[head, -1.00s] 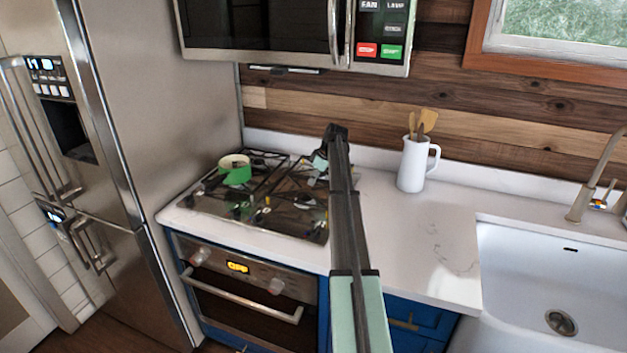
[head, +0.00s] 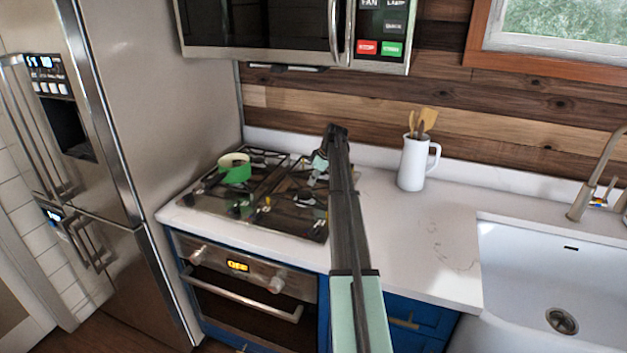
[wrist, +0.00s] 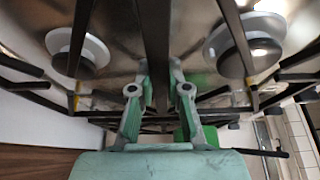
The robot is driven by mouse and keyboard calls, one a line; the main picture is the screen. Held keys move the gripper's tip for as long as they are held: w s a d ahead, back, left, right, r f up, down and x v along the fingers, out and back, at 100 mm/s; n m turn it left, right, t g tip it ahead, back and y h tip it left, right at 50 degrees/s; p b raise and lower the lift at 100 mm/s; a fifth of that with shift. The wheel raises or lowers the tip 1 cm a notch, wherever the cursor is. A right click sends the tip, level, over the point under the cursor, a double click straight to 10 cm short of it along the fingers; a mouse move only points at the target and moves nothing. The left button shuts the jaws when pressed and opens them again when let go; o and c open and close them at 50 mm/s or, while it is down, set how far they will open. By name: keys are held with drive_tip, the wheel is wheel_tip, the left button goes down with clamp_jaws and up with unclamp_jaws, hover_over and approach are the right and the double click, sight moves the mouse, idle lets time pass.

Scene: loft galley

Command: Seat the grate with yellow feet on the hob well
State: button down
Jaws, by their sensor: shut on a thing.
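My gripper (wrist: 160,88), with pale green fingers, is shut on a dark bar of the grate (wrist: 153,40). Yellow shows at a left foot (wrist: 75,103) and a right foot (wrist: 253,99) of this grate in the wrist view. In the head view my gripper (head: 320,168) is over the right part of the steel hob (head: 205,205), and my arm hides part of that side. Two round burners, left (wrist: 76,55) and right (wrist: 240,45), show behind the bars. I cannot tell whether the feet touch the hob well.
A green pot (head: 236,174) stands on the hob's left part, among other dark bars. A white jug (head: 413,164) with wooden utensils stands on the counter (head: 415,235) to the right. The microwave (head: 265,28) hangs above, and the fridge (head: 185,110) is close on the left.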

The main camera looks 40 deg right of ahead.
idle(0.4)
drive_tip(key=c, duration=1.1)
unclamp_jaws()
drive_tip(key=shift+f, duration=0.1)
drive_tip(key=shift+o, duration=0.2)
drive_tip(key=shift+r+p, duration=0.95)
drive_tip(key=shift+r, duration=2.55)
